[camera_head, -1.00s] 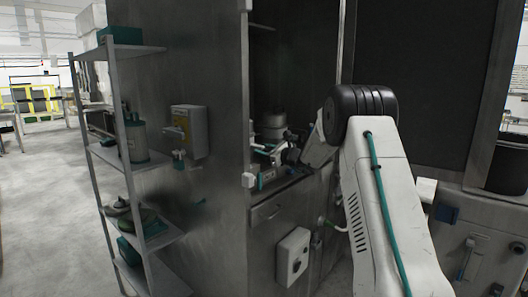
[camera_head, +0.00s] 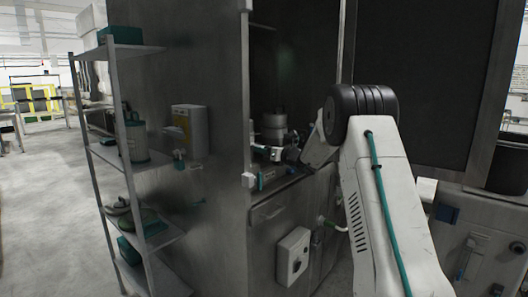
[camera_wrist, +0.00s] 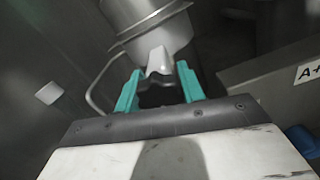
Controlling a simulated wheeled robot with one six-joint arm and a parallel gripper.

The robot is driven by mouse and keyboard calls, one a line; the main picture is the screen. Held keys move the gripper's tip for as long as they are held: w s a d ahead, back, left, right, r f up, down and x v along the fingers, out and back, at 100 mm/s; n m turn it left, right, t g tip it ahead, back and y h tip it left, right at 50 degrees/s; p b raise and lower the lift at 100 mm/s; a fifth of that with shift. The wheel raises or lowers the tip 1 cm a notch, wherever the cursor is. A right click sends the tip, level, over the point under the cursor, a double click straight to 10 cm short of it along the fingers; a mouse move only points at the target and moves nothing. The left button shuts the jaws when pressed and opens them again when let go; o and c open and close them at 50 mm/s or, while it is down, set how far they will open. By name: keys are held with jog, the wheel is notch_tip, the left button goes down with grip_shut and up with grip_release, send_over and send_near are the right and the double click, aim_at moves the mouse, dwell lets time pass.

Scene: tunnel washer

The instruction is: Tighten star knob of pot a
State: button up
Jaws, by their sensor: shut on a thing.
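Pot a appears to be the grey metal pot (camera_wrist: 155,28) at the top of the wrist view, with a pale tapered part below it. It also shows inside the open cabinet in the camera_head view (camera_head: 273,124). My gripper (camera_wrist: 159,74) has its two teal fingers on either side of a dark, lobed knob (camera_wrist: 160,92), likely the star knob, and is shut on it. The fingers partly hide the knob's sides. In the camera_head view, my gripper (camera_head: 262,153) is small and partly hidden at the cabinet opening.
A metal cabinet wall (camera_head: 215,70) stands left of the opening. A shelf rack (camera_head: 117,120) with canisters and hoses is farther left. In the wrist view a bent metal rod (camera_wrist: 92,85) is close left, and a grey panel with an "A+" label (camera_wrist: 308,72) is at right.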

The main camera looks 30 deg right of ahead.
jog(key=shift+f, duration=0.2)
jog(key=o, duration=1)
jog(key=shift+r, duration=0.1)
jog(key=v, duration=0.8)
